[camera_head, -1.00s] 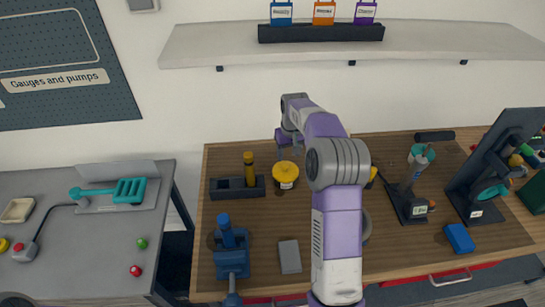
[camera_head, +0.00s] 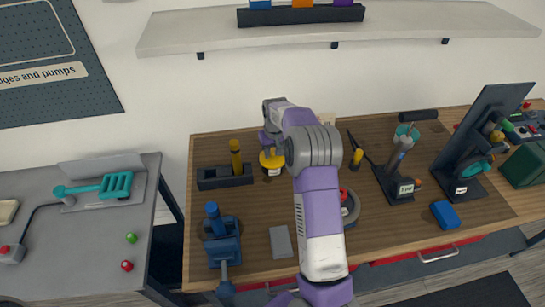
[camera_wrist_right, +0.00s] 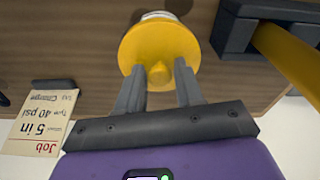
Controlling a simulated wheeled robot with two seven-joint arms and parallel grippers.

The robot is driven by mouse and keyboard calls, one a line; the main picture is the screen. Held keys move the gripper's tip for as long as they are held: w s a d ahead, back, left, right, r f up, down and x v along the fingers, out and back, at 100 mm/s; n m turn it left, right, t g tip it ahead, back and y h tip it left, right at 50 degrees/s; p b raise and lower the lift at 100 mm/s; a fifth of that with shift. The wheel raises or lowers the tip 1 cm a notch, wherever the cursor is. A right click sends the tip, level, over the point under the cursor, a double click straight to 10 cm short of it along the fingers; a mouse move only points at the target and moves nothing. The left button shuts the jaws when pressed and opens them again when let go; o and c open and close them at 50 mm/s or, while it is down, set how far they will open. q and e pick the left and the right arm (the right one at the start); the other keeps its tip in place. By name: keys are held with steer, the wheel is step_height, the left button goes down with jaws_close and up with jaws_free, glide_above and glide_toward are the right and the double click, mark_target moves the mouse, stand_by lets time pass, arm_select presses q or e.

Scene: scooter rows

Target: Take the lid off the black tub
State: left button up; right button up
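The tub (camera_head: 273,171) stands on the wooden bench with a round yellow lid (camera_head: 268,163) on it and a white label on its side. My right gripper (camera_head: 271,152) is right at the lid from above and partly covers it. The open fingers of the right gripper (camera_wrist_right: 160,76) stand either side of the knob, with gaps visible. The tub's body is mostly hidden under the lid. My left gripper is not in view.
A dark holder (camera_head: 212,180) with a yellow-handled tool (camera_head: 236,157) stands close left of the tub. A blue vise (camera_head: 222,240), a grey block (camera_head: 281,242) and a wheel (camera_head: 350,208) lie nearer. A job card (camera_wrist_right: 38,122) shows in the right wrist view.

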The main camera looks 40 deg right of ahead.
jaws_close()
